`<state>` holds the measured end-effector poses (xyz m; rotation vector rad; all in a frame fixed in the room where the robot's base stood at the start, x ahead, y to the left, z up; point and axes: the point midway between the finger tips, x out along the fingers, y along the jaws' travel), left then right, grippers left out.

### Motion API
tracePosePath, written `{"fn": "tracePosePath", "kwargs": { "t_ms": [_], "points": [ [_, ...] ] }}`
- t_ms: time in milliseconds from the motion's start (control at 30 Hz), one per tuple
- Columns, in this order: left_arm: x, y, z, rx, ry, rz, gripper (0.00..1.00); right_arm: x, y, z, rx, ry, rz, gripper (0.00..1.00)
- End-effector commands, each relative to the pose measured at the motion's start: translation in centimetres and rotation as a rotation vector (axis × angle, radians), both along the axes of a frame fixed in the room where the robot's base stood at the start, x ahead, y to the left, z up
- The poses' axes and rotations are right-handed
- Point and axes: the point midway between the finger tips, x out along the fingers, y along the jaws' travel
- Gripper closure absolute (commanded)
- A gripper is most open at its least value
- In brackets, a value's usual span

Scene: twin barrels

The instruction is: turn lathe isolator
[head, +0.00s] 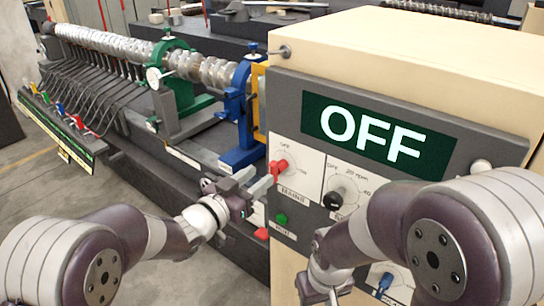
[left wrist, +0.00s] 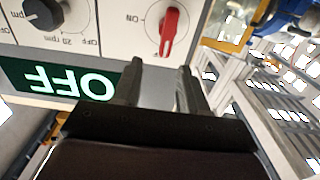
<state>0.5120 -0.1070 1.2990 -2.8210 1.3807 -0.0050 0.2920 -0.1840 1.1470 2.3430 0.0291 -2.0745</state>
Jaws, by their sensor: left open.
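The red isolator knob (head: 279,167) sits on a white plate marked MAINS, OFF and ON, on the front of the cream and grey lathe cabinet. The left wrist view shows it upside down (left wrist: 171,30), its handle nearly upright and off the ON mark. The display (head: 364,135) above reads OFF. My left gripper (head: 262,182) is open and empty, just in front of the plate. In the left wrist view its fingers (left wrist: 159,68) point at the plate, short of the knob, with the knob beyond the gap. My right arm crosses the cabinet's lower right; its gripper is out of view.
A black speed dial (head: 342,193) is right of the isolator. A green button (head: 281,219) is below it. A blue knob (head: 385,282) sits lower right near my right arm. The blue steady stand (head: 238,110) and the lathe bed are left of the cabinet.

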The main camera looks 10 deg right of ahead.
Motion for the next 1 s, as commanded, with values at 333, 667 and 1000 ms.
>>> {"fn": "tracePosePath", "kwargs": {
  "t_ms": [333, 667, 1000],
  "points": [
    [3.9, -5.0, 0.3, 0.001, 0.000, 0.001, 0.57, 0.0, 0.0, 3.0, 0.000, 0.000, 0.000, 0.57],
    [4.3, -5.5, 0.0, 0.001, 0.000, 0.002, 0.57, 0.0, 0.0, 3.1, 0.000, 0.000, 0.000, 0.57],
    [4.3, -5.5, 0.0, 0.002, -0.001, 0.002, 1.00, 0.0, 0.0, 3.1, 0.000, 0.000, 0.000, 0.57]
  ]
}}
